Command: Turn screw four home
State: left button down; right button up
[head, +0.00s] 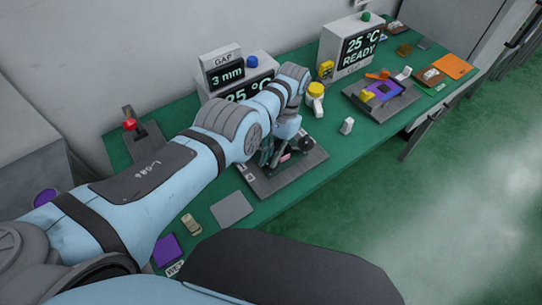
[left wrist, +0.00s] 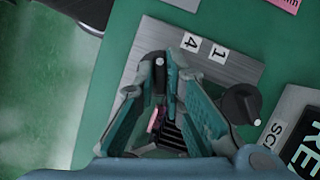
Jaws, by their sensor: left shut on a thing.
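The grey fixture plate (head: 312,163) lies on the green bench under my left gripper (head: 272,152). In the left wrist view the plate (left wrist: 232,70) carries the labels 4 (left wrist: 191,43) and 1 (left wrist: 218,52). My left gripper (left wrist: 160,72) is shut on the dark knob (left wrist: 157,61) nearest label 4, screw four, whose top shows a small pale mark. A second black knob (left wrist: 240,103) stands by label 1, clear of the fingers. Dark fins and a pink piece (left wrist: 155,121) show between the fingers, partly hidden. The lower parts of screw four are hidden. My right gripper is out of view.
A display reading 3 mm (head: 226,74) and a READY 25 °C box (head: 352,50) stand behind. A yellow-topped item (head: 316,92) and a small white block (head: 347,126) are nearby. A red-knobbed lever (head: 130,124) is at left. Another fixture (head: 380,97) lies right.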

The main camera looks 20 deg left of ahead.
pick_arm(q)
jog(key=shift+s+d+m+y+p, duration=0.15)
jog(key=shift+m+y+p, duration=0.25)
jog(key=shift+m, duration=0.6)
jog(key=m+t+p, duration=0.1)
jog(key=m+p, duration=0.1)
jog(key=shift+r+m+y, duration=0.1)
jog(key=shift+m+y, duration=0.2)
jog(key=shift+y, duration=0.1)
jog(key=m+t+y+p, duration=0.1)
jog(key=m+p, duration=0.2)
jog(key=shift+m+t+p, duration=0.4)
jog(key=shift+m+p, duration=0.55)
jog(key=shift+m, duration=0.25)
jog(key=c, duration=1.7)
grip_release()
jog(key=shift+d, duration=0.1)
